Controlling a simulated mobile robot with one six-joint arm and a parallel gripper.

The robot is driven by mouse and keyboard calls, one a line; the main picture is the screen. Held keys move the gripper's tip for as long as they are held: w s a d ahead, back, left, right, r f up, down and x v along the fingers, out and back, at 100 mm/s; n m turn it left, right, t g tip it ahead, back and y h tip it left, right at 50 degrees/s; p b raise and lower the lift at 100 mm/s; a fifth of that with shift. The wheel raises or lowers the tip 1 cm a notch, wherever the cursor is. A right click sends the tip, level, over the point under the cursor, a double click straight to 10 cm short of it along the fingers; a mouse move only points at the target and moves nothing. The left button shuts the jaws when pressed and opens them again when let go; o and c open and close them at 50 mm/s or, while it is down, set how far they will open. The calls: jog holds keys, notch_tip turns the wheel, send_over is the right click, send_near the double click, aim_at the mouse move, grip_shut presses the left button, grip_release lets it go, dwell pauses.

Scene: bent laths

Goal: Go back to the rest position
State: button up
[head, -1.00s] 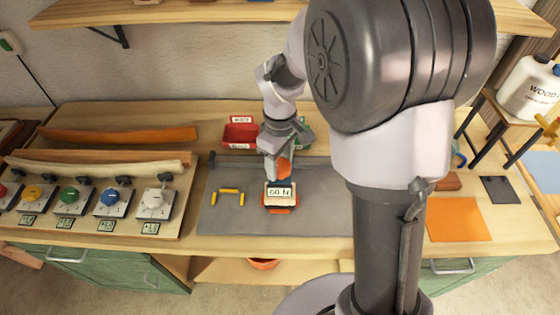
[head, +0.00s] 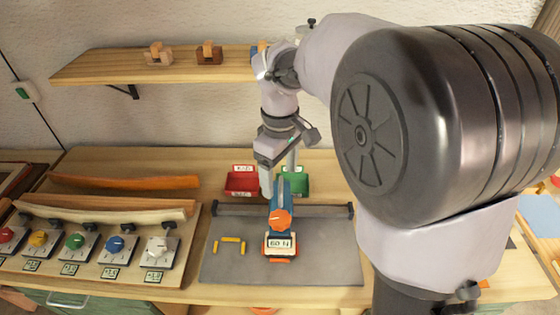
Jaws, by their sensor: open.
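My gripper (head: 280,172) is in the head view, above the back of the workbench (head: 130,172). It is open and holds nothing that I can see. It hangs in front of the red bin (head: 240,182) and the green bin (head: 298,184), partly covering them. Just in front of it, a blue tool with an orange knob (head: 279,221) stands on the grey mat (head: 325,262). A label that appears to read "60 N" in mirrored or turned form (head: 280,244) faces me at its front. My gripper is apart from the orange knob.
Left of the mat is a board with several coloured dials (head: 115,243) and bent laths (head: 110,208) behind them. Yellow pieces (head: 230,240) lie on the mat. A wall shelf (head: 150,66) with wooden blocks (head: 209,53) is behind. My arm hides the bench's right side.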

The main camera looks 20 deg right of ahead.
jog(key=shift+r, duration=0.85)
jog(key=s+a+f+m+t+b, duration=0.1)
jog(key=s+f+m+t+b, duration=0.1)
jog(key=s, duration=0.4)
jog(key=s+a+f+m+t+y+b, duration=0.1)
jog(key=s+f+m+t+b, duration=0.1)
jog(key=s+f+m+b, duration=0.2)
jog(key=s+a+f+m+t+y+b, duration=0.1)
jog(key=s+f+m+b, duration=0.2)
jog(key=s+m+b, duration=0.3)
jog(key=s+b, duration=0.1)
jog(key=s, duration=0.1)
jog(key=shift+s+a+t, duration=0.4)
